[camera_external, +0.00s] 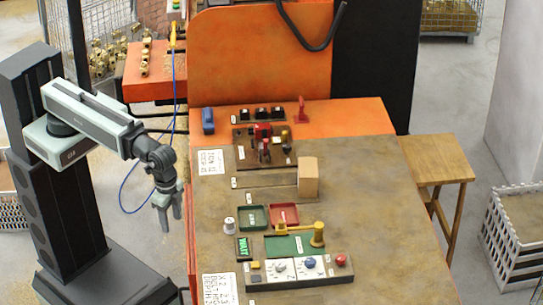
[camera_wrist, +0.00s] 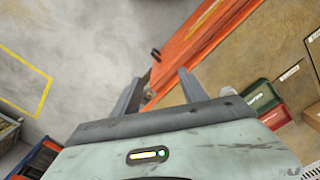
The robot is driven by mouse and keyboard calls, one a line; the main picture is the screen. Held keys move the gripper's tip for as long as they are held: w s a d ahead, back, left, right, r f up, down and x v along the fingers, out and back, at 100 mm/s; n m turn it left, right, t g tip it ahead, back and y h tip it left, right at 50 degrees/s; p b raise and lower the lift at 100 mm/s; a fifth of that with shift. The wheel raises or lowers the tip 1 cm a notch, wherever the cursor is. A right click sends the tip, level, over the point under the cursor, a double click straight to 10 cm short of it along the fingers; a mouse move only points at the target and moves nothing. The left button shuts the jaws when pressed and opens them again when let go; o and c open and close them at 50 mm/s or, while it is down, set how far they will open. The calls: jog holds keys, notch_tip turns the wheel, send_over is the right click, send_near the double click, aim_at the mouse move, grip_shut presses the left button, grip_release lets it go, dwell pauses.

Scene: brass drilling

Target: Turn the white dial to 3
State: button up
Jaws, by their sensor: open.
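The white dial (camera_external: 280,267) sits on a pale square plate on a grey control panel (camera_external: 318,277) near the front of the bench. Its pointer and the number it shows are too small to read. A blue knob (camera_external: 311,262) on a similar plate is just right of it, and a red button (camera_external: 341,260) is at the panel's right end. My gripper (camera_external: 169,222) is open and empty, pointing down left of the bench, well apart from the dial. Its two spread fingers also show in the wrist view (camera_wrist: 165,76). The dial is not visible in the wrist view.
A green tray (camera_external: 253,217), a red tray (camera_external: 284,215), a white spool (camera_external: 229,225) and a yellow mallet-like tool (camera_external: 317,234) stand behind the panel. A wooden block (camera_external: 308,177) stands farther back. The bench's right side is clear. A blue cable (camera_external: 123,187) hangs beside my arm.

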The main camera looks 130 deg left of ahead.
jog(key=w+n, duration=0.5)
jog(key=w, duration=0.5)
notch_tip(320, 180, up, 4)
jog(key=n+p, duration=0.5)
jog(key=n, duration=0.3)
send_over(281, 264)
jog(key=shift+w+d+r, duration=0.1)
jog(key=shift+r, duration=0.1)
jog(key=shift+s+f+b, duration=0.15)
jog(key=shift+s+b, duration=0.1)
jog(key=shift+b, duration=0.25)
notch_tip(281, 264, down, 8)
jog(key=b, duration=0.7)
jog(key=shift+b, duration=0.4)
grip_shut()
